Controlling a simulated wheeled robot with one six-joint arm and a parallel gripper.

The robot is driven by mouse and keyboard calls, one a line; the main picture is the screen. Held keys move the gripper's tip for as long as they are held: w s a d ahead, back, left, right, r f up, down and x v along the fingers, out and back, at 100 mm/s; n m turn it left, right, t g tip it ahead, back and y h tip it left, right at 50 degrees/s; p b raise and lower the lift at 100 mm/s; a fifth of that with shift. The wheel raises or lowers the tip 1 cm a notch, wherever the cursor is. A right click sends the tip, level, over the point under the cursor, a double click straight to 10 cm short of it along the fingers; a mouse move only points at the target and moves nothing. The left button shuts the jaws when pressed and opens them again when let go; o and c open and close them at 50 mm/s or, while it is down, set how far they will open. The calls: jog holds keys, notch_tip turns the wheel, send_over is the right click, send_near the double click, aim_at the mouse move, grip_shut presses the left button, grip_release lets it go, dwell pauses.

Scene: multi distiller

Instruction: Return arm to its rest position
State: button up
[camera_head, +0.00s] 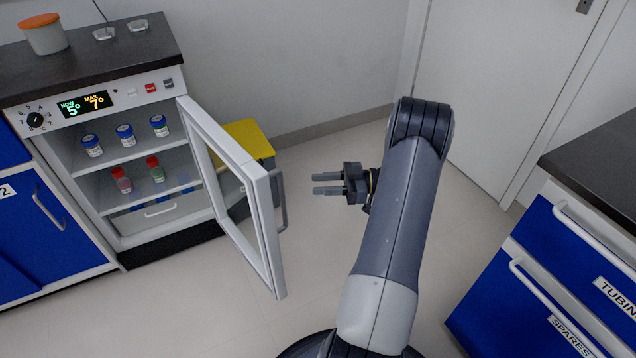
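My gripper (327,183) is in the middle of the head view, at the end of my raised grey arm. Its two dark fingers point left and stand apart with a gap between them. Nothing is between the fingers. The gripper hangs over bare floor, to the right of the open glass fridge door (262,215) and apart from it. Part of the wrist is hidden behind my arm.
The small fridge (110,110) at left holds blue-capped jars (125,134) and red-capped bottles (155,170). A yellow-lidded bin (247,140) stands behind its door. Blue drawers (540,275) with a dark worktop are at right. A white door (500,90) is behind. Floor between is clear.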

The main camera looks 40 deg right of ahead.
jog(key=b+x, duration=0.2)
jog(key=x, duration=0.9)
jog(key=shift+s+a, duration=0.2)
jog(key=shift+a, duration=0.05)
